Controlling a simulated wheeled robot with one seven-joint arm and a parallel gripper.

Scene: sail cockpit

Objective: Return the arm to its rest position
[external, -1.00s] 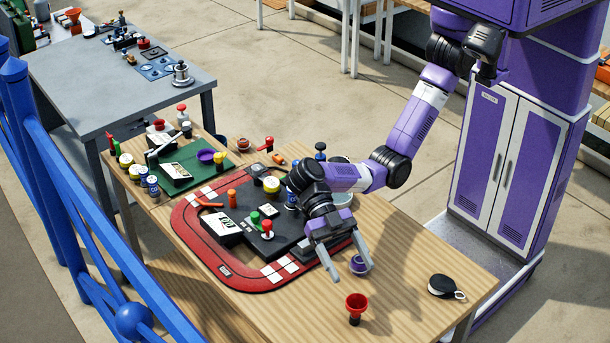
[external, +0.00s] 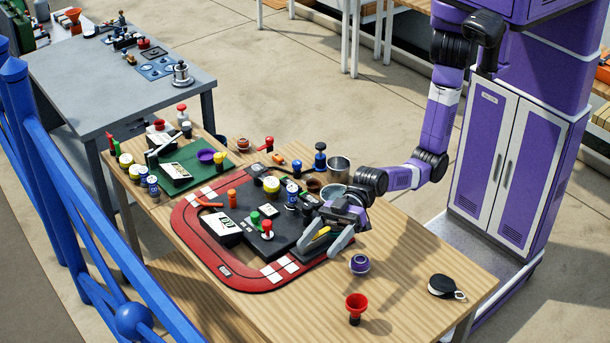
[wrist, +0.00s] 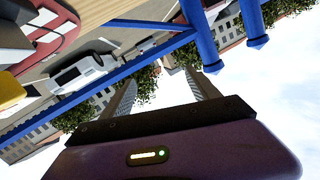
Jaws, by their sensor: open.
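My gripper (external: 326,240) is open and empty. It hangs over the right end of the red-rimmed black board, with its fingers spread and pointing toward the front left. In the wrist view my gripper (wrist: 157,92) shows two separated fingers with nothing between them. My arm bends down from the purple column and then reaches left to the gripper. A small purple round object (external: 359,264) sits on the table just right of the fingers, apart from them.
The wooden table (external: 415,265) holds the red-rimmed board (external: 190,225), a red funnel-shaped piece (external: 356,304) and a black pouch (external: 443,286). Metal cups (external: 339,168) stand behind my wrist. A blue railing (external: 75,200) runs along the left.

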